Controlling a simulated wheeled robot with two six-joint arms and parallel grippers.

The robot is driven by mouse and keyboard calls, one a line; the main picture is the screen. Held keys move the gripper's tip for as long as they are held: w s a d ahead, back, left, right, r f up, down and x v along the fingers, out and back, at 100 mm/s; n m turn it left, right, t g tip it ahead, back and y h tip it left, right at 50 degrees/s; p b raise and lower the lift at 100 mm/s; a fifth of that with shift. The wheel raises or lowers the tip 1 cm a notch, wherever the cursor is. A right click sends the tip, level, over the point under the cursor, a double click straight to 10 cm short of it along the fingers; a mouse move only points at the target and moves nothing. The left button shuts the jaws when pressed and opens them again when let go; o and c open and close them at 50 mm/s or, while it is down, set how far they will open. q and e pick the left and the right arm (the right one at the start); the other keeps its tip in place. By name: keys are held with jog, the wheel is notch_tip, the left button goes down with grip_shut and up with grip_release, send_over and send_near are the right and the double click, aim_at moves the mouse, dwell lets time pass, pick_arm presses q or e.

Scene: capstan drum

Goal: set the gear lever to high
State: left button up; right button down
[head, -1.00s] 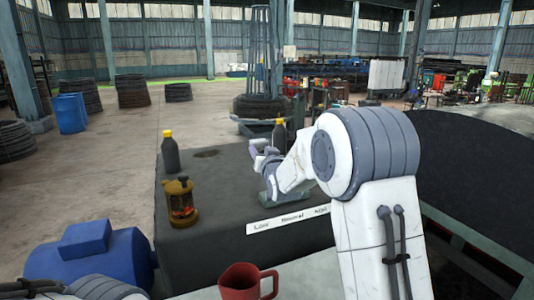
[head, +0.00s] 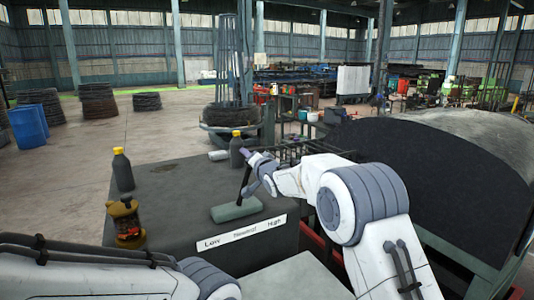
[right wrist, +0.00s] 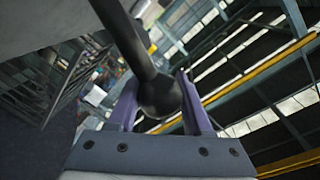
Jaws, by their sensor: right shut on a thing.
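The gear lever (head: 246,180) is a dark thin rod rising from a grey-green base (head: 237,209) on the dark cabinet top. It leans a little to the right. In the right wrist view, the lever's dark round knob (right wrist: 160,96) sits between the purple fingers. My left arm crosses the lower left of the head view, but its gripper is out of view.
A dark bottle with a yellow cap (head: 122,171) and a brass lantern-like item (head: 126,222) stand on the cabinet's left side. Another yellow-capped bottle (head: 236,152) stands behind the lever. A large dark drum (head: 450,165) fills the right.

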jog(key=shift+w+d+f, duration=0.3)
jog(key=shift+d+f, duration=0.1)
jog(key=shift+d, duration=0.15)
jog(key=shift+w+d+f, duration=0.3)
jog(key=shift+d+f, duration=0.1)
jog(key=shift+d, duration=0.15)
jog(key=shift+f, duration=0.15)
jog(key=shift+c, duration=1.7)
grip_release()
jog(key=shift+w+d, duration=0.1)
jog(key=b+v, duration=0.5)
jog(key=v, duration=0.5)
jog(key=shift+s+r, duration=0.2)
jog(key=shift+s, duration=0.1)
